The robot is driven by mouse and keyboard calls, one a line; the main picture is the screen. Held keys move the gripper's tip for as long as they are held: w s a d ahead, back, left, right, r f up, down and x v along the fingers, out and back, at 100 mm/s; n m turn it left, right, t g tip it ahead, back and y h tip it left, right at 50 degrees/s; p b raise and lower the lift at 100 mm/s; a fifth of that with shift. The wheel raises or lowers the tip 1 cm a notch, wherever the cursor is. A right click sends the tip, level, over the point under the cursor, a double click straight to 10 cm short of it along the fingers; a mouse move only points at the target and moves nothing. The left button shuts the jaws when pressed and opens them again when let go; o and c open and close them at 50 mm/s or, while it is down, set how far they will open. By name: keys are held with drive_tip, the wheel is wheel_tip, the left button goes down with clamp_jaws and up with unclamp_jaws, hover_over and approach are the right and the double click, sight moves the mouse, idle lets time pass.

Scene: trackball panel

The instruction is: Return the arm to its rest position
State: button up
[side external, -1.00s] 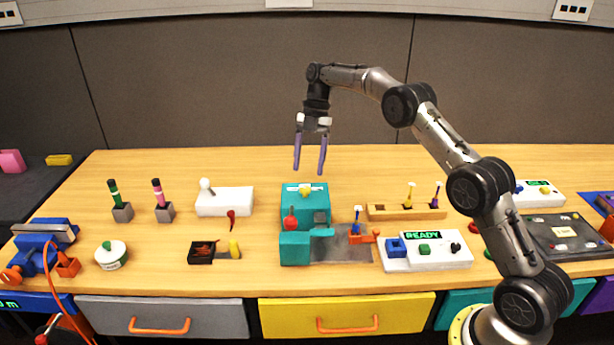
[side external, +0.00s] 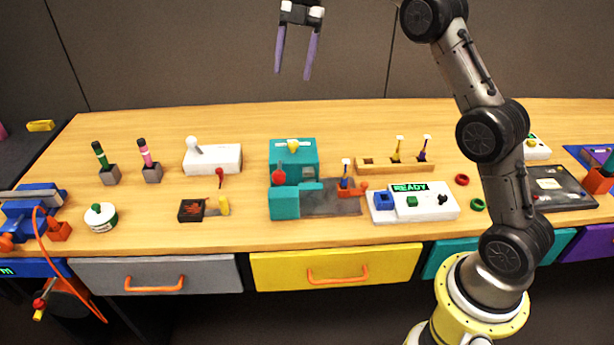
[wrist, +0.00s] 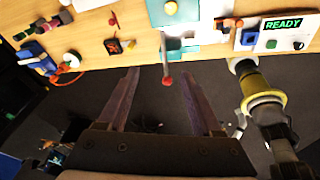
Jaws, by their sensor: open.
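My gripper (side external: 295,58) is raised high above the back of the table in the side view, with its two purple fingers pointing down, apart and empty. Its upper part meets the top edge of the picture. In the wrist view my gripper (wrist: 160,85) also shows spread fingers with nothing held between them. The wooden table (side external: 240,112) lies well below the fingertips, and they touch nothing.
On the table stand a teal machine (side external: 293,153), a white box with a round knob (side external: 215,160), a READY panel (side external: 425,207), a wooden rack (side external: 375,165) and a blue vise (side external: 30,207). The table's back strip is clear.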

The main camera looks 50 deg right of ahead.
drive_tip(key=s+a+r+m+t+h, duration=0.1)
drive_tip(key=s+a+r+m, duration=0.15)
drive_tip(key=s, duration=0.45)
drive_tip(key=s+a+r+m+t, duration=0.1)
drive_tip(key=s+a+r+m, duration=0.1)
drive_tip(key=s+r, duration=0.3)
drive_tip(key=s+a+r+m+t+h, duration=0.1)
drive_tip(key=s+a+r+m, duration=0.1)
drive_tip(key=s, duration=0.6)
drive_tip(key=s+d+f+m+t+h, duration=0.1)
drive_tip(key=s+f+m+t, duration=0.1)
drive_tip(key=s+f+m, duration=1.3)
drive_tip(key=shift+d+m+t, duration=0.25)
drive_tip(key=shift+m+t, duration=0.05)
drive_tip(key=shift+m, duration=0.85)
